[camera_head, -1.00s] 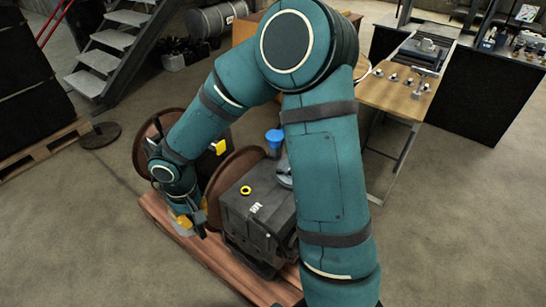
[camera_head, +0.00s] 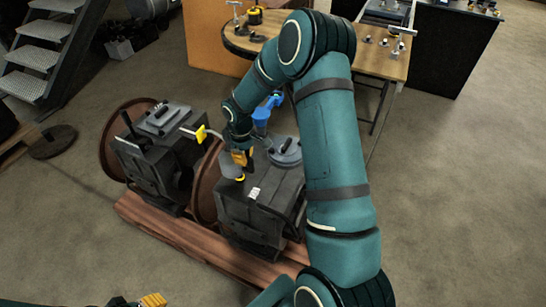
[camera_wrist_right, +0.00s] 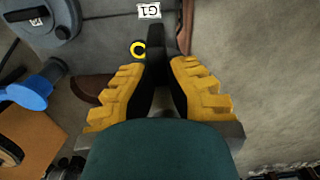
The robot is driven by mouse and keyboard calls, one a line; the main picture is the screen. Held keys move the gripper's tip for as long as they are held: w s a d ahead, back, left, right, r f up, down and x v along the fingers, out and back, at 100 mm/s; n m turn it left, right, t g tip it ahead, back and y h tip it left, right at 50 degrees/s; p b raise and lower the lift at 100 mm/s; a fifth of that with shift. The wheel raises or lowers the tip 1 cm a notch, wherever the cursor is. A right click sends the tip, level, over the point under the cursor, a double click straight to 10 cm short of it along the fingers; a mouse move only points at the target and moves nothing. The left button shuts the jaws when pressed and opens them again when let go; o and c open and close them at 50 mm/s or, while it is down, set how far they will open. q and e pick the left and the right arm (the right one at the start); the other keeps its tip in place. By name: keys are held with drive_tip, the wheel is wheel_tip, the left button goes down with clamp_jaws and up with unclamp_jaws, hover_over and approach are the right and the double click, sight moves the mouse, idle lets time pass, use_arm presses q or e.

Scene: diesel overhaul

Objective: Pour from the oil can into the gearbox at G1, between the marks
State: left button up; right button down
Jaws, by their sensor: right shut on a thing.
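The gearbox at G1 is a dark grey box (camera_head: 262,210) on a wooden base; its white label (camera_wrist_right: 149,10) reads G1 upside down in the wrist view. A yellow ring (camera_wrist_right: 138,49) lies on its top, ahead of my fingers. My right gripper (camera_head: 240,158) is over the gearbox top, close to the ring. Its yellow fingers are shut on a dark part (camera_wrist_right: 155,45), probably the oil can's; a pale grey body (camera_head: 230,166) shows beside the gripper in the head view. The can's spout and the level marks cannot be made out. My left gripper (camera_head: 152,299) shows only partly at the bottom edge.
A round grey cover (camera_head: 286,151) sits on the gearbox. A second dark box (camera_head: 150,165) and rusty discs (camera_head: 206,185) stand to the left. A wooden table (camera_head: 378,62) is behind.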

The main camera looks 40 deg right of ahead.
drive_tip(key=s+d+f+n+g+h+b, duration=0.1)
drive_tip(key=d+f+n+g+h+b, duration=0.1)
drive_tip(key=d+f, duration=0.7)
drive_tip(key=d+n, duration=0.1)
drive_tip(key=d, duration=0.2)
drive_tip(key=shift+d+f+n+b, duration=0.25)
drive_tip(key=shift+d+n+b, duration=0.05)
drive_tip(key=shift+d+b, duration=0.1)
drive_tip(key=shift+s+r, duration=0.2)
drive_tip(key=shift+r, duration=0.05)
drive_tip(key=shift+d+r+g+h, duration=0.1)
drive_tip(key=shift+r+g+h, duration=0.05)
drive_tip(key=shift+g+h, duration=0.15)
drive_tip(key=shift+r+p, duration=0.1)
drive_tip(key=shift+p, duration=0.2)
drive_tip(key=shift+r+g+h, duration=0.15)
drive_tip(key=shift+g+h, duration=0.15)
idle(0.7)
